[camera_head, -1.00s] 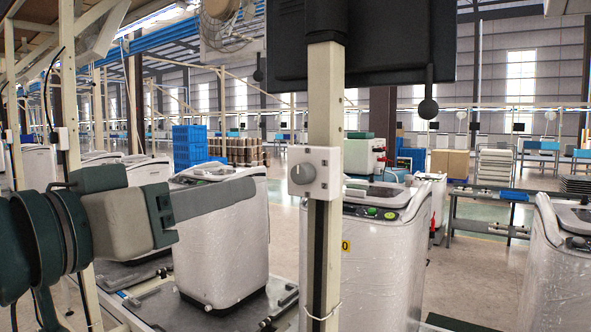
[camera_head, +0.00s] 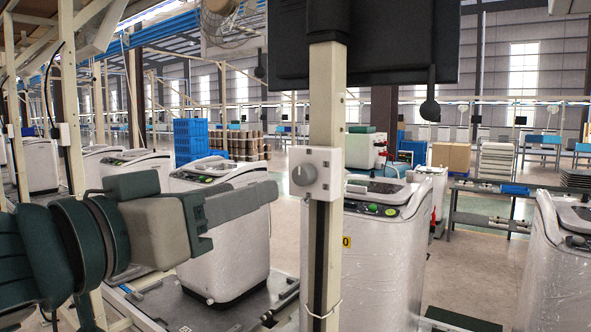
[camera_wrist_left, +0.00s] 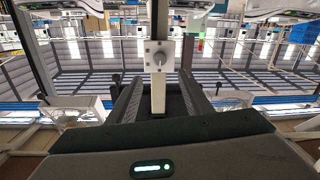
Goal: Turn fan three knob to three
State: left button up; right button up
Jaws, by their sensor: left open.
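A grey round knob (camera_head: 304,174) sits on a white control box (camera_head: 327,170) fixed to an upright cream post (camera_head: 325,110). The knob (camera_wrist_left: 159,59) also shows in the left wrist view, where the picture is upside down. My left gripper (camera_head: 272,192) reaches in from the left, just short of the knob and slightly lower. Its fingers are apart and empty; in the left wrist view they lie either side of the post, with the knob beyond their tips. The knob's setting marks are too small to read. My right gripper is out of view.
A black screen (camera_head: 400,45) hangs above the box. A fan (camera_head: 225,20) shows at the top. Another control box (camera_head: 66,133) is on a left post. Wrapped white machines (camera_head: 375,270) stand behind the post. The space between gripper and knob is clear.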

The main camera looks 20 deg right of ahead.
aim_at(300, 175)
pick_arm(q)
jog(key=p+x, duration=0.5)
jog(key=x, duration=0.7)
jog(key=shift+w+d+r, duration=0.15)
jog(key=shift+w+d, duration=0.05)
jog(key=shift+d, duration=0.1)
jog(key=shift+w+d+p, duration=0.35)
jog(key=shift+d+p, duration=0.05)
jog(key=c, duration=1.1)
jog(key=shift+o, duration=0.2)
